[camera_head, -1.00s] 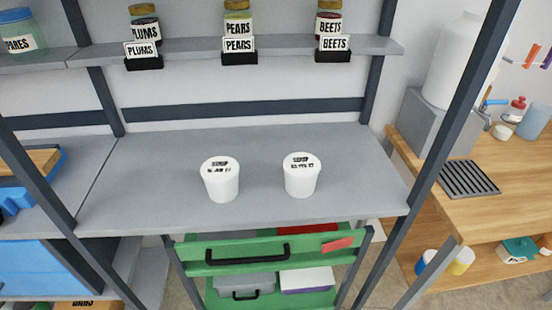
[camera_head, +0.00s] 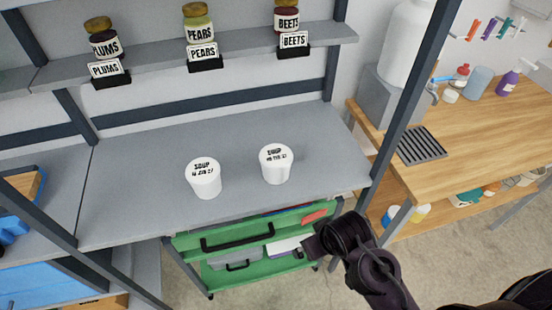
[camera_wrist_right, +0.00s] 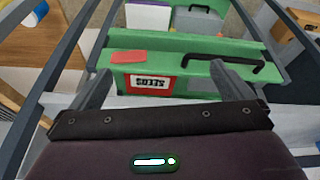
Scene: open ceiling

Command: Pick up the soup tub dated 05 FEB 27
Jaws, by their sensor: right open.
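Two white soup tubs with lids stand upright, apart, on the grey shelf: a left tub (camera_head: 204,180) and a right tub (camera_head: 277,165), both in the head view. Each lid reads SOUP with a date below, but the dates are too small to read surely. My right arm comes in from the lower right of the head view, in front of and below the shelf edge, apart from both tubs. In the right wrist view my right gripper (camera_wrist_right: 162,85) is open with nothing between its fingers. My left gripper is out of view.
The grey shelf (camera_head: 130,200) is clear around the tubs. Dark uprights flank it, and jars of plums (camera_head: 103,40), pears (camera_head: 199,28) and beets (camera_head: 288,20) stand above. A green cart (camera_head: 215,238) is below. A wooden bench (camera_head: 480,140) is at right.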

